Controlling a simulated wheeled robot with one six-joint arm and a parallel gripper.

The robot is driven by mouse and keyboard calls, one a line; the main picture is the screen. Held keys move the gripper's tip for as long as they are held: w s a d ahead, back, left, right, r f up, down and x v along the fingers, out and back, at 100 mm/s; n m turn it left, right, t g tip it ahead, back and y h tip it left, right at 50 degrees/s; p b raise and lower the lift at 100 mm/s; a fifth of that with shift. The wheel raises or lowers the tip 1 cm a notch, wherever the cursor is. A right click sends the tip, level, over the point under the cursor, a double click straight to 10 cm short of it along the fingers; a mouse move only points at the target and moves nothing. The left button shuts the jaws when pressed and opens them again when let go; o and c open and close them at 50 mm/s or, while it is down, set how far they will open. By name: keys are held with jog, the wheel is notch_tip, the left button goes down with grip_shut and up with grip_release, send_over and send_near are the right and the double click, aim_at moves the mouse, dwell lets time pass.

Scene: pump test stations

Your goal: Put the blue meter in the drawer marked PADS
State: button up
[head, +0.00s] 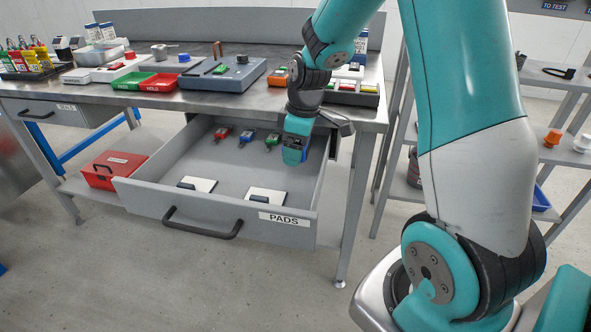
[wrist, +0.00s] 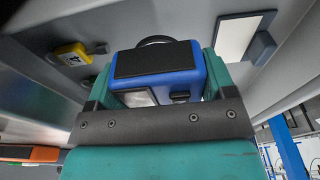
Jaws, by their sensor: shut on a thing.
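My gripper (head: 297,146) is shut on the blue meter (wrist: 157,60), a small blue block with a black face, between its two teal fingers. In the head view the gripper and meter are over the right side of the open drawer marked PADS (head: 240,225). The meter is largely hidden by the gripper there, and I cannot tell whether it touches the drawer floor. The PADS label (head: 284,218) is on the right of the drawer front.
In the drawer, red (head: 222,134), blue (head: 247,137) and green (head: 272,141) small devices lie at the back; two white pads (head: 198,184) with dark blocks lie in front. The drawer's middle is clear. The bench top (head: 155,97) overhangs its back. A red box (head: 107,168) stands left.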

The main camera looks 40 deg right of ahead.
aim_at(296, 175)
notch_tip(296, 175, down, 5)
jog(key=shift+f+b, duration=0.15)
jog(key=shift+b, duration=0.5)
jog(key=o, duration=1.1)
jog(key=r+p, duration=0.1)
jog(key=r, duration=0.3)
jog(key=s+r+p, duration=0.1)
jog(key=r, duration=0.3)
jog(key=r+p, duration=0.1)
jog(key=r, duration=0.3)
jog(key=shift+s+d, duration=0.2)
jog(key=shift+d, duration=0.2)
jog(key=s+a+r+y, duration=0.1)
jog(key=s+a+r, duration=0.15)
jog(key=a, duration=0.35)
jog(key=s+a+r, duration=0.2)
jog(key=s+a, duration=0.1)
jog(key=a, duration=0.3)
jog(key=s+a, duration=0.4)
jog(key=s, duration=0.1)
jog(key=s+a+r+g+y, duration=0.1)
jog(key=s+a, duration=0.3)
jog(key=s, duration=0.1)
jog(key=s+a+r+y, duration=0.1)
jog(key=s+a, duration=0.3)
jog(key=s, duration=0.1)
jog(key=shift+r+m, duration=0.1)
jog(key=shift+m, duration=0.2)
